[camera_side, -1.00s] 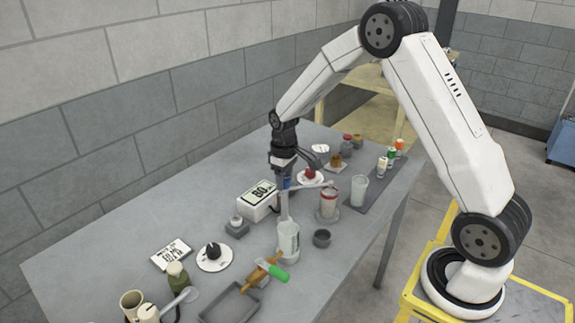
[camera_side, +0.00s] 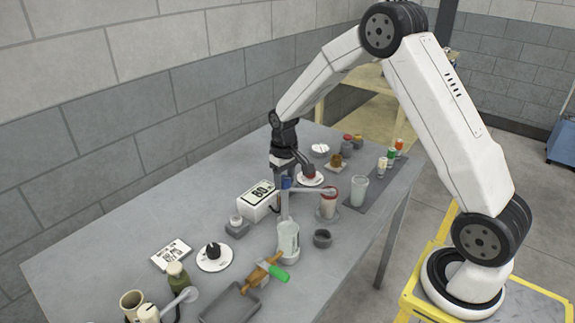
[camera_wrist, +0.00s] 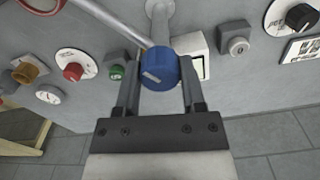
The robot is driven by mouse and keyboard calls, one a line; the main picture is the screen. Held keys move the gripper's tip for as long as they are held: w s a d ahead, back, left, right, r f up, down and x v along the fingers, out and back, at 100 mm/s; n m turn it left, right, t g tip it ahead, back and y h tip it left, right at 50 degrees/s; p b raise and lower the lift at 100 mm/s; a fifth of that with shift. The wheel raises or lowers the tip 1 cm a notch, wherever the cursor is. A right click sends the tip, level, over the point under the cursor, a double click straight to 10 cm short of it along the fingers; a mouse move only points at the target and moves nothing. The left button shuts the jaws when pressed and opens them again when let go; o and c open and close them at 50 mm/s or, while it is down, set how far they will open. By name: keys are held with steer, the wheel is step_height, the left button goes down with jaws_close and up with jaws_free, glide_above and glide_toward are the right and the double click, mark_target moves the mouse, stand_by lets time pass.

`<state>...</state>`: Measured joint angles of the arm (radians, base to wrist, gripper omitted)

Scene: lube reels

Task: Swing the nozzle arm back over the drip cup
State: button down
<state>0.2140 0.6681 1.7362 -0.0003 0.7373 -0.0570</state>
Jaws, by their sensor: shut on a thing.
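The nozzle arm (camera_side: 312,190) is a thin grey bar on an upright post (camera_side: 285,206). It reaches right from the post, and its end appears over or beside the red-rimmed jar (camera_side: 328,206). A blue knob (camera_wrist: 158,68) caps the post. My gripper (camera_wrist: 158,86) is shut on this knob, one finger on each side. In the wrist view the bar (camera_wrist: 110,20) runs up and left from the knob. A small dark grey cup (camera_side: 322,239), possibly the drip cup, stands in front of the jar, apart from the nozzle end.
A clear beaker (camera_side: 288,241) stands near the post. A white display box (camera_side: 259,200) is left of it. A red knob on a white dial (camera_side: 310,176) lies behind.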

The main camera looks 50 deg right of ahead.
steer(key=m, duration=0.6)
steer(key=shift+m, duration=0.3)
stand_by(0.4)
steer(key=shift+c, duration=0.9)
jaws_free()
steer(key=shift+r, duration=3.95)
